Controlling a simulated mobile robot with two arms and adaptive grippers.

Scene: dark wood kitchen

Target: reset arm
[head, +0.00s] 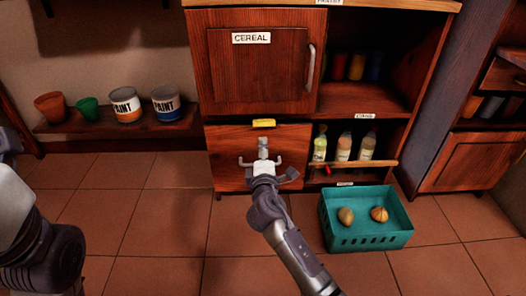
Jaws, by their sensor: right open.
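My right gripper (260,161) is in the middle of the head view, in front of the lower wooden door (227,150) of the cabinet. Its fingers are spread and nothing is between them. My right arm comes in from the lower right and reaches forward to it. A part of my left arm shows at the left edge, but its gripper is out of the picture.
A teal crate (368,239) with two brown round items stands on the floor at right. A yellow item (263,123) sits at the lower door's top edge. Bottles (343,147) stand on the open shelf. Paint cans (126,104) and pots stand on the left ledge. The tiled floor at centre left is clear.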

